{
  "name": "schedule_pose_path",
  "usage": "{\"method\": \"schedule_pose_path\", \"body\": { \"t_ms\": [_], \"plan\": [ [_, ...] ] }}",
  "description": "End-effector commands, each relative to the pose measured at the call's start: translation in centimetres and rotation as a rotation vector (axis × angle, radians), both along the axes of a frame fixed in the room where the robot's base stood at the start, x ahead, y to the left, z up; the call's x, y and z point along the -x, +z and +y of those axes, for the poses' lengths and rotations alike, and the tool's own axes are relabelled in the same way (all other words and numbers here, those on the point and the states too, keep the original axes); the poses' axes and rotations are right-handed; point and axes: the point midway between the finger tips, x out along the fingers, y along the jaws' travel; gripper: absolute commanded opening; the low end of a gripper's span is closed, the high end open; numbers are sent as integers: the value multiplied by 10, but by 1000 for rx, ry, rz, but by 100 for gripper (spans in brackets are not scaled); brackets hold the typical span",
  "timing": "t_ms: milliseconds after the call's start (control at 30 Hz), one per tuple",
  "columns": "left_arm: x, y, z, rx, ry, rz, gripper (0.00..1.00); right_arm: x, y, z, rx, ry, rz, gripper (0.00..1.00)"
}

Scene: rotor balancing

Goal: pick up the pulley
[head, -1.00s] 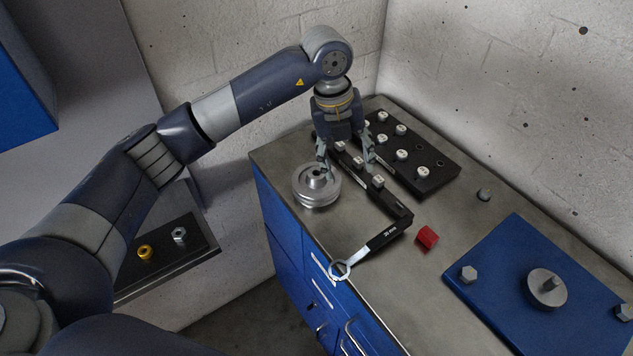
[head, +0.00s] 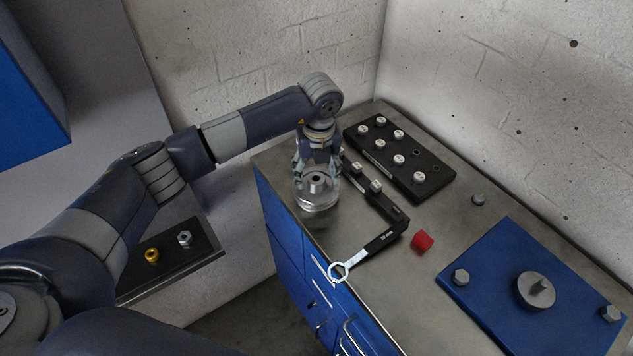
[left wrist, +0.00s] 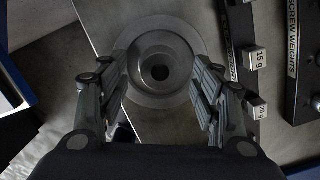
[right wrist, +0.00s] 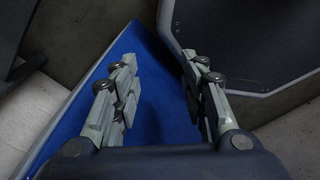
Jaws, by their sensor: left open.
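The pulley (head: 317,194) is a silver grooved disc with a central bore. It sits on the grey bench top near the left edge. In the left wrist view the pulley (left wrist: 160,62) lies beyond the fingertips, its hub between them. My left gripper (head: 317,178) is open above the pulley, with the fingers (left wrist: 161,85) on either side of its hub. I cannot tell whether they touch it. My right gripper (right wrist: 158,82) is open and empty, away from the pulley, above a blue surface.
A black weight rack (head: 400,160) and a narrower black holder (head: 384,205) stand right of the pulley. A wrench (head: 363,255), a red block (head: 422,241) and a blue plate with a spindle (head: 490,270) lie nearer. A side tray (head: 205,250) holds two nuts.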

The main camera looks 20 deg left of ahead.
Motion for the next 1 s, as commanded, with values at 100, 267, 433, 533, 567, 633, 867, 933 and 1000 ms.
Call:
{"method": "schedule_pose_path", "body": {
  "t_ms": [100, 267, 433, 533, 567, 633, 867, 933, 1000],
  "plan": [
    [-1, -11, 0, 0, 0, 1, 59, 0, 6, 0, 0, 0, 0, 40],
    [-2, -16, 1, 1, 0, 0, 59, 0, 5, 0, 0, 0, 0, 40],
    [-1, -16, 0, 1, 0, 0, 45, 0, 5, 0, 0, 0, 0, 40],
    [-1, -16, 0, 1, 0, 0, 23, 0, 5, 0, 0, 0, 0, 40],
    [-1, -16, 0, 1, 0, 0, 16, 0, 5, 0, 0, 0, 0, 40],
    [-1, -16, 0, 1, 0, 0, 0, 0, 5, 0, 0, 0, 0, 40],
    [-2, -14, 0, 2, 0, -2, 0, 0, 5, 0, 0, 0, 0, 40],
    [-2, -14, 0, 1, 0, -2, 0, 0, 5, 0, 0, 0, 0, 40],
    [-2, -14, 0, 1, 0, -2, 0, 0, 4, 0, 0, 0, 1, 40]
  ]
}}
